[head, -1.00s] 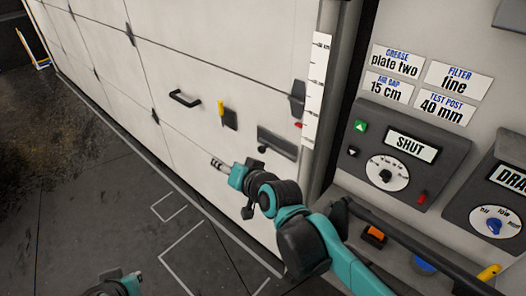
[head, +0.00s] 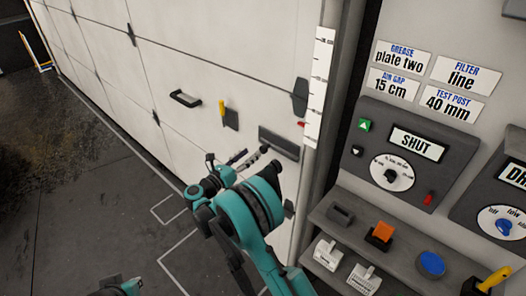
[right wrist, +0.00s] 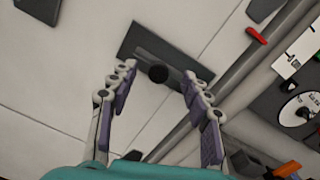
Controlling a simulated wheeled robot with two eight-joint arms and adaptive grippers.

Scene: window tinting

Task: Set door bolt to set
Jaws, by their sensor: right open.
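The door bolt is a dark plate (head: 279,143) on the white door, with a slot and a round black knob (head: 263,149) at its lower left end. The right wrist view shows the same plate (right wrist: 138,38) and its knob (right wrist: 158,74) ahead of the fingers. My right gripper (head: 236,160) is open and empty in front of the door, close to the bolt. In the wrist view its fingers (right wrist: 158,85) lie to either side of the knob, with no visible contact. Only a teal part of my left arm shows at the bottom left of the head view.
A black handle (head: 185,99) and a yellow-handled latch (head: 222,111) are on the door left of the bolt. A white ruler strip (head: 319,85) and a post stand at right. A SHUT panel (head: 417,145) and a shelf with switches (head: 345,232) lie beyond. The floor at left is clear.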

